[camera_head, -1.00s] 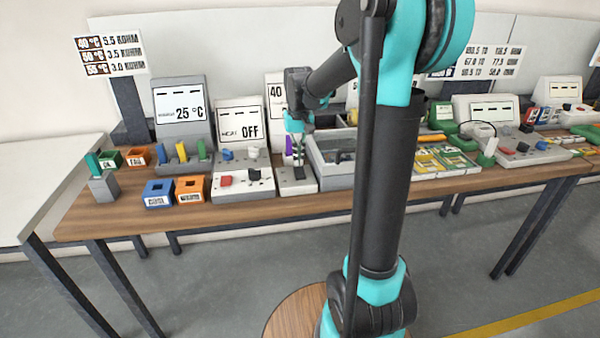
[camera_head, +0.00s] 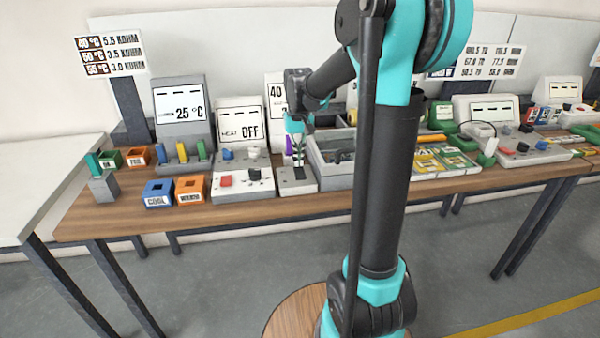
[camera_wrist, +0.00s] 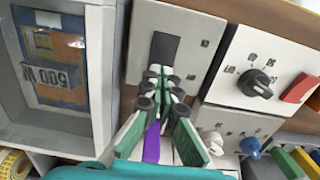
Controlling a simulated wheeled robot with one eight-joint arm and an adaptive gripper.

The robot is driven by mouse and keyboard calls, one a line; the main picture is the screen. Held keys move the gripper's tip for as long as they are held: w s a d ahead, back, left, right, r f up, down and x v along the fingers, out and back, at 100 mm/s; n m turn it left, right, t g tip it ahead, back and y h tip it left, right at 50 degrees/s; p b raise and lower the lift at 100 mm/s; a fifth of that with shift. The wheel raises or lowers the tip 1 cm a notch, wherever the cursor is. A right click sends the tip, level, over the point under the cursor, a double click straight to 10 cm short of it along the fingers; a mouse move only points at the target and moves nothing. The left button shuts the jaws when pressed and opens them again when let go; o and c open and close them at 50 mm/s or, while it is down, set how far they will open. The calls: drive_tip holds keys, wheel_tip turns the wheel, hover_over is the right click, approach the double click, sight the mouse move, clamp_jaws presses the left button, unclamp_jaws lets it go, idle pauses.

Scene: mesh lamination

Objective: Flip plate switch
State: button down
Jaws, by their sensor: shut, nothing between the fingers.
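A light grey box with a dark rectangular plate on its face, seemingly the plate switch (camera_wrist: 165,50), lies just past my fingertips in the wrist view. The grey box also shows in the head view (camera_head: 297,187), below my gripper. My gripper (camera_wrist: 164,80) is shut and empty, with its fingertips at the near end of the dark plate. In the head view my gripper (camera_head: 299,165) points down over that box. The fingertips cover part of the plate, so I cannot tell whether they touch it or which way it is tilted.
A purple upright piece (camera_wrist: 152,142) stands close behind the fingers. A white box with a black knob (camera_wrist: 255,84) and red switch (camera_wrist: 299,88) is beside the plate box. A grey tray (camera_head: 334,180) with a blue-orange packet (camera_wrist: 58,68) lies on the other side.

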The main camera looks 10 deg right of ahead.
sight(299, 168)
drive_tip(key=shift+f, duration=0.9)
idle(0.4)
drive_tip(key=shift+r, duration=3.5)
